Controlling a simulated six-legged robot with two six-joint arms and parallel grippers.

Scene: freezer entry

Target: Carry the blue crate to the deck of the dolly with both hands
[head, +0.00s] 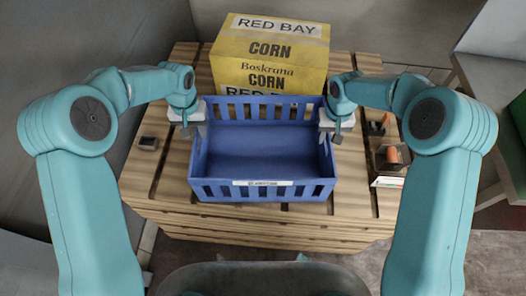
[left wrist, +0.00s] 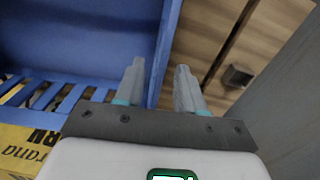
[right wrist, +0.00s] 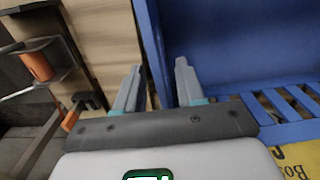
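The blue crate (head: 262,190) sits upright and empty on a slatted wooden pallet (head: 150,190), with a white label on its near wall. My left gripper (head: 194,128) is at the crate's left wall; in the left wrist view its fingers (left wrist: 160,88) stand apart, one on each side of that wall. My right gripper (head: 335,130) is at the right wall; in the right wrist view its fingers (right wrist: 157,88) also stand apart with the wall between them. Neither looks clamped. I cannot make out the dolly with certainty.
A yellow corn carton (head: 270,50) stands right behind the crate. A small dark block (head: 148,143) lies to the left on the pallet. A bin with an orange item (head: 393,155) is at the right. A grey-green surface (head: 485,75) is at the far right.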

